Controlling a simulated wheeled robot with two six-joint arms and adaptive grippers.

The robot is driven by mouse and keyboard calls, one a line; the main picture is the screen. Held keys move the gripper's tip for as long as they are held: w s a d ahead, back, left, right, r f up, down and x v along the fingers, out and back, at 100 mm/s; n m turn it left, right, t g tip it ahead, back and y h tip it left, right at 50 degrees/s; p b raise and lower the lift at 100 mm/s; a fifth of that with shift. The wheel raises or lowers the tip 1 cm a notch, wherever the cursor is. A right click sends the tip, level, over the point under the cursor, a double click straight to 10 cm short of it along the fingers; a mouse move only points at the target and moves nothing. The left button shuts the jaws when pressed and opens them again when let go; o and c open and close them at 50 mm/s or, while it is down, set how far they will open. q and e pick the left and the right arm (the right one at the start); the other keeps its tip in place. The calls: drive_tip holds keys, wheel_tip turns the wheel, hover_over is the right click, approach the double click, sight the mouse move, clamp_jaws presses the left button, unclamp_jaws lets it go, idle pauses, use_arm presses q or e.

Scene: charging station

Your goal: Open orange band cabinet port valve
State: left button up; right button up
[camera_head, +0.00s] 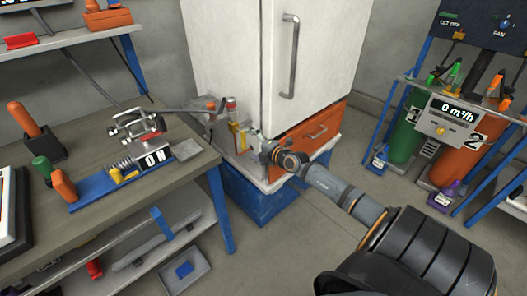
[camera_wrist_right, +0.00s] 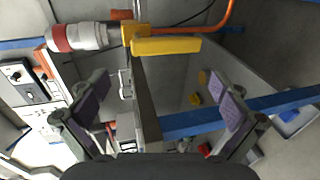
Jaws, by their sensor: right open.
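The white cabinet (camera_head: 255,60) stands at the centre back, with an orange band (camera_head: 312,137) along its lower front. On its left side is a port fitting with a red end (camera_head: 231,103) and a yellow valve handle (camera_head: 237,137). The right wrist view shows the yellow handle (camera_wrist_right: 166,46) lengthwise across the picture, beside a white and red connector (camera_wrist_right: 75,38). My right gripper (camera_head: 262,143) is near the fitting at the cabinet's lower left corner. In the wrist view, its fingers (camera_wrist_right: 160,101) are spread and empty, and the handle appears above the gap, apart from both pads. My left gripper is not in view.
A workbench (camera_head: 185,165) with a display device and orange and green handles stands left of the cabinet. The cabinet rests on a blue base (camera_head: 255,198). A rack with gas cylinders (camera_head: 405,135) stands at the right. The floor between is mostly clear.

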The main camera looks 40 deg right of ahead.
drive_tip(key=s+p, duration=0.2)
drive_tip(key=s, duration=0.5)
idle(0.3)
drive_tip(key=shift+d, duration=0.15)
idle(0.5)
drive_tip(key=s+d+f+m+g+h+p, duration=0.2)
drive_tip(key=s+d+f+m, duration=0.2)
drive_tip(key=f, duration=0.3)
drive_tip(key=s+d+f+m+g+h+p, duration=0.1)
drive_tip(key=s+d+f+m+h+p, duration=0.1)
drive_tip(key=s+d+f+m+h, duration=0.3)
drive_tip(key=s+a+f+m+g+y+p, duration=0.1)
drive_tip(key=s+a+f+m+g+p, duration=0.2)
drive_tip(key=s+f, duration=0.75)
drive_tip(key=s+a+f+m+g+y+p, duration=0.1)
drive_tip(key=s+a+f+m+g, duration=0.1)
drive_tip(key=s+a+f, duration=0.3)
drive_tip(key=s+a+f+m+g+y+p, duration=0.1)
drive_tip(key=s+a+f+m+g, duration=0.1)
drive_tip(key=s+a+f, duration=0.3)
drive_tip(key=s+a+f+m+g+y+p, duration=0.1)
drive_tip(key=s+a+f+g, duration=0.3)
drive_tip(key=s+a, duration=0.7)
drive_tip(key=s+f+m, duration=0.1)
drive_tip(key=s, duration=0.3)
drive_tip(key=shift+a+f+y, duration=0.15)
drive_tip(key=shift+f+y, duration=0.25)
